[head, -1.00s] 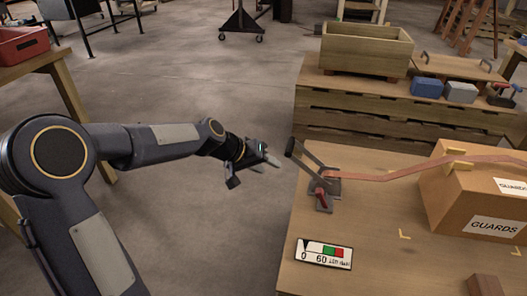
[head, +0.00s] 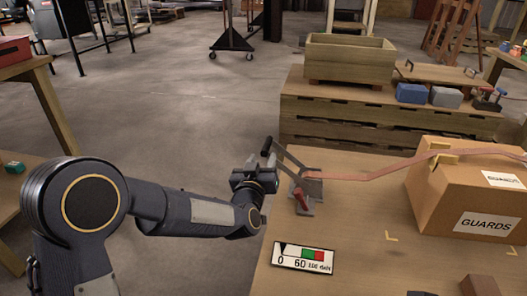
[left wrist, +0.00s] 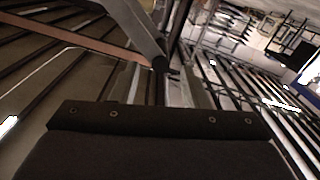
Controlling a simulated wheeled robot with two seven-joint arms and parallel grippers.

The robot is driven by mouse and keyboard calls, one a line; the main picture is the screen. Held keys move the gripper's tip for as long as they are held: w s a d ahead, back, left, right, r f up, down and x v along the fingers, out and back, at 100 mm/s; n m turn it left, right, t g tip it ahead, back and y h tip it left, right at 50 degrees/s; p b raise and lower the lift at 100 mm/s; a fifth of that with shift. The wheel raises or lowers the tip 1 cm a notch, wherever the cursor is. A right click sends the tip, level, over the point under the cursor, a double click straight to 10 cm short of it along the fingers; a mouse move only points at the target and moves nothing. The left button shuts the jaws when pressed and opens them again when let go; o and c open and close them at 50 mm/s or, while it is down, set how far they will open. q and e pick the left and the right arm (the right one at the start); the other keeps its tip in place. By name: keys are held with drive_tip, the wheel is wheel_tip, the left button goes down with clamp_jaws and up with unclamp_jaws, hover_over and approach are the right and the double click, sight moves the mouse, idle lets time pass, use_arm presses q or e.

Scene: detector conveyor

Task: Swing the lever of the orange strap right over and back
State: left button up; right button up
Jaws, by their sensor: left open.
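The orange strap (head: 385,167) runs from a ratchet buckle (head: 305,187) at the table's left edge, up and over a cardboard box (head: 470,200). The buckle's lever (head: 285,158) tilts up to the left and ends in a black grip (head: 267,146) beyond the table edge. My left gripper (head: 258,177) is open, just below the black grip and left of the buckle. In the left wrist view the lever (left wrist: 135,25) comes down from the top, its dark end (left wrist: 160,64) in front of the jaws. I cannot tell whether they touch. My right gripper is not in view.
A gauge card (head: 303,257) marked 0 and 60 lies on the near table (head: 350,225). A brown block (head: 480,286) sits at the front right. Behind stands a pallet stack (head: 340,120) with a wooden crate (head: 350,60).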

sight(265, 151)
use_arm(q)
drive_tip(key=w, duration=0.2)
drive_tip(key=w+d, duration=0.1)
drive_tip(key=w, duration=0.1)
drive_tip(key=w+b, duration=0.1)
drive_tip(key=w, duration=0.2)
drive_tip(key=shift+d, duration=0.15)
drive_tip(key=shift+c, duration=0.2)
clamp_jaws()
